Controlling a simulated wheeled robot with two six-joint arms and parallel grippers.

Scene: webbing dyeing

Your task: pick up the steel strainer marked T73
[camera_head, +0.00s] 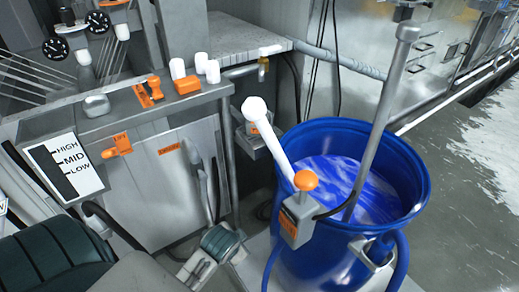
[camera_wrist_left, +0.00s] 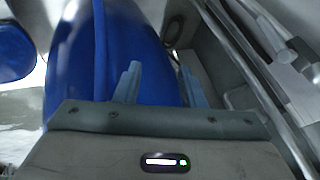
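I cannot make out a strainer marked T73; no such mark is readable in either view. My left gripper (camera_head: 206,185) is in front of the grey cabinet, left of the blue tub (camera_head: 350,255). In the left wrist view its two fingers (camera_wrist_left: 158,85) stand apart with nothing held between them. The blue tub (camera_wrist_left: 75,75) shows large behind the fingers there. My right gripper is in neither view.
A steel rod (camera_head: 382,125) stands tilted in the tub's blue liquid. A grey box with an orange knob (camera_head: 305,180) is at the tub's near rim. The cabinet top carries white pieces and orange fittings (camera_head: 187,85). A level sign (camera_head: 65,167) is at left. Wet floor (camera_head: 460,190) lies right.

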